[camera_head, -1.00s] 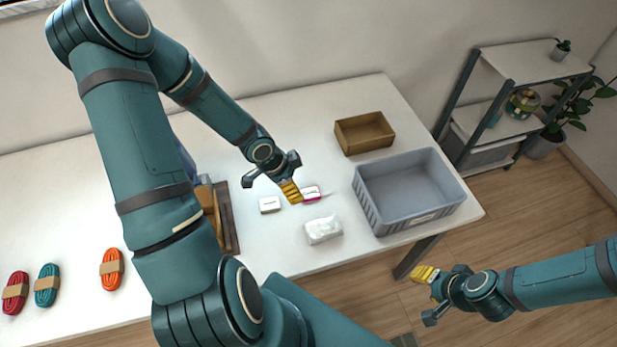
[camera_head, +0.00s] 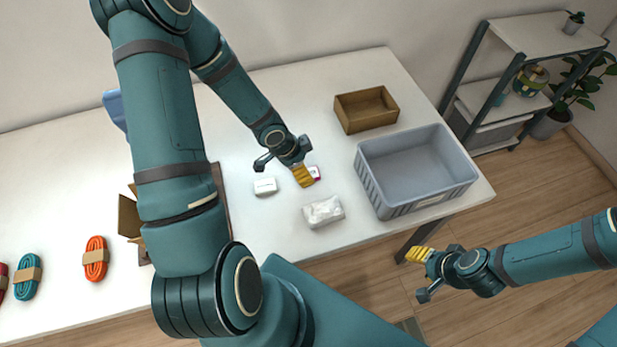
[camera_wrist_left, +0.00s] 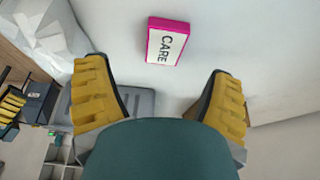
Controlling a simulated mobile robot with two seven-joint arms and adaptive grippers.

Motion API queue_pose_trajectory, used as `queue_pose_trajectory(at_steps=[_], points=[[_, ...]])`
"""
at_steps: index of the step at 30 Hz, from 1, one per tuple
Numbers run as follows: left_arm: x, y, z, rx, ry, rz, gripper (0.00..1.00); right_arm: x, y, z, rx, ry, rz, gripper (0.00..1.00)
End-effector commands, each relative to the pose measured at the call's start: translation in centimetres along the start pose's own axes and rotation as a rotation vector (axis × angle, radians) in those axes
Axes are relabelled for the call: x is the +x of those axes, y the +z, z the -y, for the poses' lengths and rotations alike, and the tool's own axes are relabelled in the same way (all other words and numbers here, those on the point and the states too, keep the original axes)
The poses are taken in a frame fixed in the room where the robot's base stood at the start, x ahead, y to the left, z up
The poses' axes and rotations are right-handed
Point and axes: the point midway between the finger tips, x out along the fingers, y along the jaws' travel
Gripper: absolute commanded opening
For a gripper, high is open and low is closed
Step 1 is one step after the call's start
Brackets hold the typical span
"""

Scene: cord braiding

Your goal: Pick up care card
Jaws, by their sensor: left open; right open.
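The care card (camera_wrist_left: 168,42) is a small white block with a pink edge and the word CARE; in the left wrist view it lies on the table beyond the fingertips, roughly between them. My right gripper (camera_head: 418,256) is open and empty, off the table's front edge at the right.
A grey crate (camera_head: 416,207) and a brown open box (camera_head: 366,130) stand to the right. Bundled cords, including an orange one (camera_head: 95,262), lie at left.

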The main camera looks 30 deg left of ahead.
Motion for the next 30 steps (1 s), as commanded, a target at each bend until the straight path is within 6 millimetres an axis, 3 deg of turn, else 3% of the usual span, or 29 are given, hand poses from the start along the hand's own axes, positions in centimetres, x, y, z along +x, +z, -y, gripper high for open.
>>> queue_pose_trajectory(at_steps=[12, 22, 24, 27, 30], points=[[4.9, -0.1, 0.4, 0.002, 0.001, 0.001, 0.83, 2.4, 0.8, -0.8, -0.005, 0.000, 0.014, 0.47], [5.2, -0.1, 0.5, 0.000, 0.000, 0.001, 0.82, 2.4, 0.9, -0.8, -0.006, -0.001, 0.017, 0.47], [5.2, -0.1, 0.5, -0.001, 0.000, 0.001, 0.58, 2.4, 0.9, -0.8, -0.006, -0.001, 0.017, 0.47], [5.2, -0.1, 0.5, -0.001, 0.000, 0.001, 0.31, 2.4, 0.9, -0.8, -0.006, -0.001, 0.017, 0.47], [5.2, -0.1, 0.5, -0.001, 0.000, 0.001, 0.31, 2.4, 0.9, -0.8, -0.006, -0.001, 0.017, 0.47]])
